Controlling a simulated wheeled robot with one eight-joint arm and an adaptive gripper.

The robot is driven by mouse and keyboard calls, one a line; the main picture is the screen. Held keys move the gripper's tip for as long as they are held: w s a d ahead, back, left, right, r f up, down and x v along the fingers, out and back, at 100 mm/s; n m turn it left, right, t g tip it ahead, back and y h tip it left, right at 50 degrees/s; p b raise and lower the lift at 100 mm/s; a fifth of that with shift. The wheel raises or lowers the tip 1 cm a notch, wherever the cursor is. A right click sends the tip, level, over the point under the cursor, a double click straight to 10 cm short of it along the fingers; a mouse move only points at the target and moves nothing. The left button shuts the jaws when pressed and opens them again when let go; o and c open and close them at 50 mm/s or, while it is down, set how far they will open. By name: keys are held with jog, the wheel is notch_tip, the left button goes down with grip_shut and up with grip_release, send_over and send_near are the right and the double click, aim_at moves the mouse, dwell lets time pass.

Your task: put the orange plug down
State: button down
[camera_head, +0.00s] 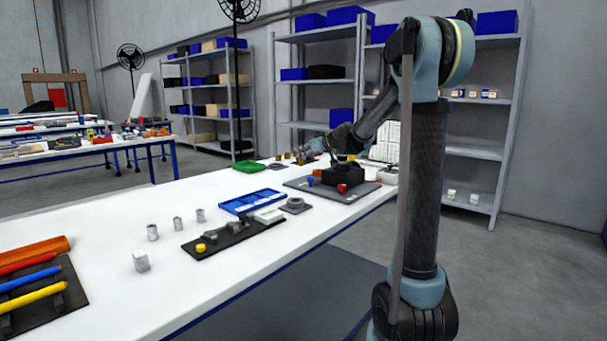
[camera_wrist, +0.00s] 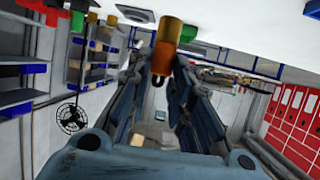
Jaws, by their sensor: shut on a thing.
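The orange plug (camera_wrist: 167,52) shows in the wrist view between the fingertips of my gripper (camera_wrist: 160,75). It has an amber end and a darker orange band. My gripper is shut on it. In the head view my gripper (camera_head: 322,146) is over the far part of the white table, beside a black block on a dark grey mat (camera_head: 352,195). The plug is too small to make out surely there. I cannot tell whether it touches anything below.
A red plug (camera_head: 341,188) and a blue plug (camera_head: 310,181) are by the black block (camera_head: 345,176). Several brownish pieces (camera_head: 301,158) stand behind the mat. The table's front middle is largely clear.

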jog(key=shift+f, duration=3.2)
jog(key=c, duration=1.4)
grip_release()
jog(key=shift+c, duration=0.2)
jog(key=v, duration=1.2)
